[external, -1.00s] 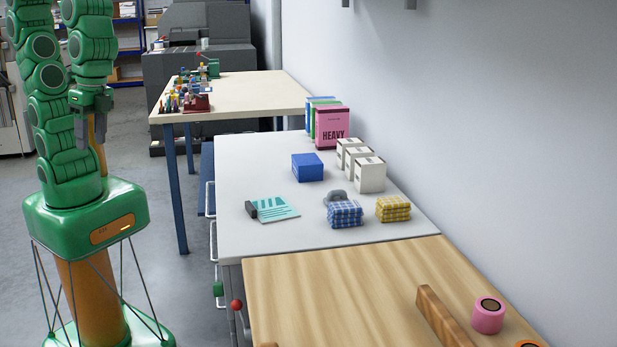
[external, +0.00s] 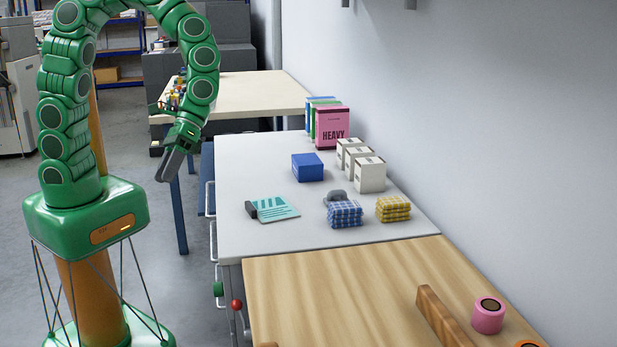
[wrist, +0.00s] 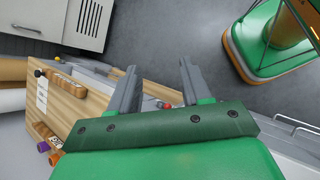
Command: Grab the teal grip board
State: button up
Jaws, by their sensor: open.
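The teal grip board (external: 276,208) is a flat teal sheet with pale stripes and a dark grip block at its left end. It lies on the white table (external: 240,178), near its left edge. My gripper (external: 163,176) is left of the table, over the floor, pointing down, well apart from the board. Its two fingers also show in the wrist view (wrist: 158,66), spread apart with nothing between them. The board cannot be made out in the wrist view.
A grey object (external: 336,197) and blue checked cloths (external: 345,214) lie right of the board; yellow checked cloths (external: 393,208) are farther right. A blue box (external: 307,167) stands behind. A wooden table (external: 330,290) adjoins in front. The table's left front is clear.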

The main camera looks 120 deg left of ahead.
jog(key=w+a+f+n+t+h, duration=0.25)
jog(key=a+f+n, duration=0.2)
jog(key=a, duration=0.45)
jog(key=n+t+y, duration=0.4)
jog(key=n+t, duration=0.5)
jog(key=n, duration=0.3)
send_near(253, 208)
jog(key=shift+w+d+f+g+h, duration=0.15)
jog(key=shift+w+d+g+h, duration=0.15)
jog(key=shift+w, duration=0.2)
jog(key=shift+x, duration=3.85)
jog(key=shift+w+a, duration=0.1)
jog(key=shift+a, duration=0.1)
grip_shut()
